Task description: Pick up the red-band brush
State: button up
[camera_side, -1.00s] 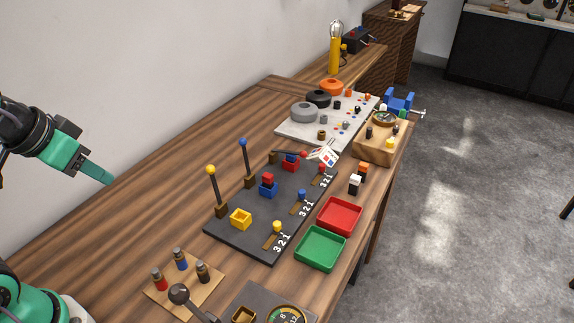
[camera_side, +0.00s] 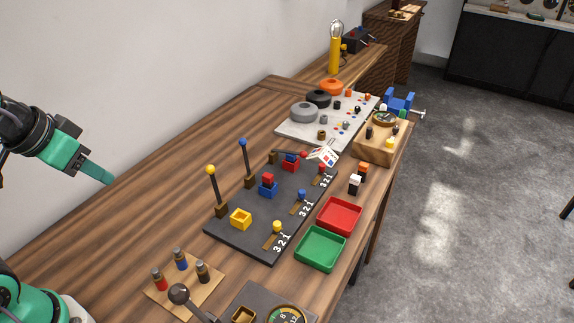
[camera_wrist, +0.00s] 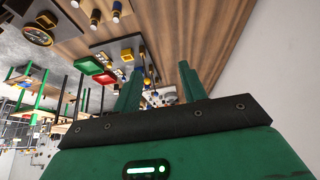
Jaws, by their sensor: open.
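The red-band brush (camera_side: 159,279) stands upright at the left on a small wooden board (camera_side: 212,290) near the front of the bench. A blue-band brush (camera_side: 181,260) and a dark-banded brush (camera_side: 203,271) stand on the same board. My gripper (camera_side: 110,181) is up at the left, apart from the brushes and above and behind their board. In the wrist view, my gripper (camera_wrist: 158,78) shows two green fingers spread apart with nothing held between them. Small upright pegs show at the top edge there, too small to tell which is the red-band one.
A black-knobbed lever (camera_side: 179,293) and a dial (camera_side: 287,315) stand close to the brush board. A dark panel (camera_side: 235,240) with posts, coloured blocks and sliders lies behind it. Green (camera_side: 321,264) and red (camera_side: 339,231) trays sit to the right. Bare wood lies left of the panel.

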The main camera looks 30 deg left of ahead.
jog(key=shift+w+r, duration=0.1)
jog(key=n+g, duration=0.6)
jog(key=n, duration=1.2)
send_over(267, 175)
jog(key=f, duration=1.2)
jog(key=shift+a, duration=0.2)
jog(key=shift+d+f, duration=0.15)
jog(key=shift+f, duration=0.1)
jog(key=shift+f, duration=0.1)
jog(key=shift+f, duration=1.2)
